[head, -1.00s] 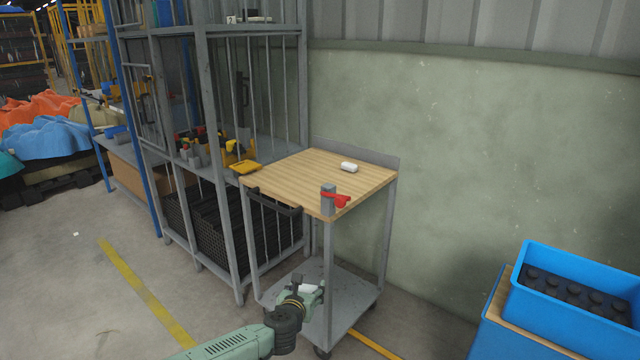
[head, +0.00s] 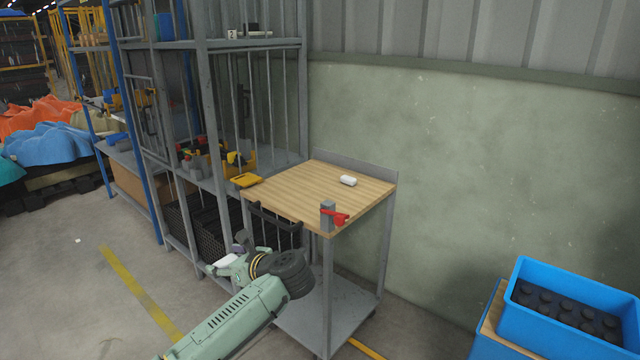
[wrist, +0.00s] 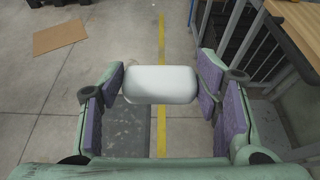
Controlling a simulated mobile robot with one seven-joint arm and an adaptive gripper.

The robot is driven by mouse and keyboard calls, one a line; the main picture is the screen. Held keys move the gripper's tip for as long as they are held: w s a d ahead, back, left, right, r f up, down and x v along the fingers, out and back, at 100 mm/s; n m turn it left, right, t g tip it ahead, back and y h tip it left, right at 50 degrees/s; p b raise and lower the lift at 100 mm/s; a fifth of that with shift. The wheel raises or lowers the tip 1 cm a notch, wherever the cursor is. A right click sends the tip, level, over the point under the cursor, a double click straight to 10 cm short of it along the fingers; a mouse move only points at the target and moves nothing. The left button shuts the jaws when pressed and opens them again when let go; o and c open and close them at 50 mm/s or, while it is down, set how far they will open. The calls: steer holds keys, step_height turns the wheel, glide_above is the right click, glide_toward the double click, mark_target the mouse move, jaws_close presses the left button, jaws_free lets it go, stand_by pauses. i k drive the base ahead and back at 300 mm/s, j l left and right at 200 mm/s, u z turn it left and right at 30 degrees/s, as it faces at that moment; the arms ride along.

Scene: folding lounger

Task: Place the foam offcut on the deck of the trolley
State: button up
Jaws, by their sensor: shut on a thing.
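A white block with rounded edges, which I take to be the foam offcut (wrist: 160,84), sits between the purple-padded fingers of my gripper (head: 226,264) in the wrist view. My gripper is shut on it and holds it above the floor. In the head view the block shows only as a small pale patch. The trolley (head: 329,270) has a wooden top deck (head: 305,188) and a grey lower shelf (head: 330,312). My gripper is to the left of the trolley, lower than the wooden deck and apart from it.
On the wooden deck lie a small white item (head: 348,180) and a grey post with a red lever (head: 328,214) at the front corner. A dark handle (head: 275,221) is on the trolley's left side. A barred rack (head: 210,140) stands behind. The deck's middle is clear.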

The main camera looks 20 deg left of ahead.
mark_target(293, 184)
steer(key=i, duration=1.5)
